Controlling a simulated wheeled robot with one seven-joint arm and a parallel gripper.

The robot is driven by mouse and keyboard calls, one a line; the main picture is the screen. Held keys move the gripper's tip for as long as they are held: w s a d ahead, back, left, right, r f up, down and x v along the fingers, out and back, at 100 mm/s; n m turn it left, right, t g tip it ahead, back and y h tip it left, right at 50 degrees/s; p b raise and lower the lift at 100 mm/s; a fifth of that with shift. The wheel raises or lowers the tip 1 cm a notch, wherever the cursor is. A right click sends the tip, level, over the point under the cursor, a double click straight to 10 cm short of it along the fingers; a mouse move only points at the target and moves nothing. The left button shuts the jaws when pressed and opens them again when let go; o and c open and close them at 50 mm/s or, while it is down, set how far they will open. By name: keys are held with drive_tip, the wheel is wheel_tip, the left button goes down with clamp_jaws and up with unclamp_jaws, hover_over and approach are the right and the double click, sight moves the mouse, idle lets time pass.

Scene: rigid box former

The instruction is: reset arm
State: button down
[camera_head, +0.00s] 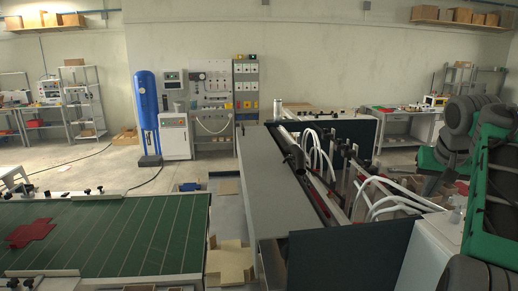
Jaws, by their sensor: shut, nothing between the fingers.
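My arm (485,150), with dark grey rounded links and green parts, is folded up at the right edge of the head view and partly cut off by the frame. I cannot make out my gripper or its fingers in this view. The arm stands beside the right end of the box-forming machine (262,165), apart from the conveyor on the left.
A green striped conveyor (150,235) at the lower left bears a flat red cross-shaped blank (30,233). The machine's white hoses and rails lie close to my arm. Cardboard pieces (230,262) lie between conveyor and machine. A blue tank (148,112) stands behind.

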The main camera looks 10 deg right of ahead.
drive_tip(key=s+a+f+n+y, duration=0.1)
drive_tip(key=s+a+f, duration=0.15)
drive_tip(key=a, duration=0.65)
drive_tip(key=s+a+f+n+y, duration=0.1)
drive_tip(key=a+f, duration=0.3)
drive_tip(key=a, duration=0.4)
drive_tip(key=s+a+f+n, duration=0.1)
drive_tip(key=a+f, duration=0.2)
drive_tip(key=a, duration=0.6)
drive_tip(key=s+a+f+n+b, duration=0.1)
drive_tip(key=s+a+f+b, duration=0.1)
drive_tip(key=s+f, duration=0.3)
drive_tip(key=s+a+f+n+b, duration=0.1)
drive_tip(key=s+a+f, duration=0.4)
drive_tip(key=f, duration=0.7)
drive_tip(key=shift+f+g+y+b, duration=0.15)
drive_tip(key=shift+g+y+b, duration=0.15)
drive_tip(key=shift+b, duration=0.35)
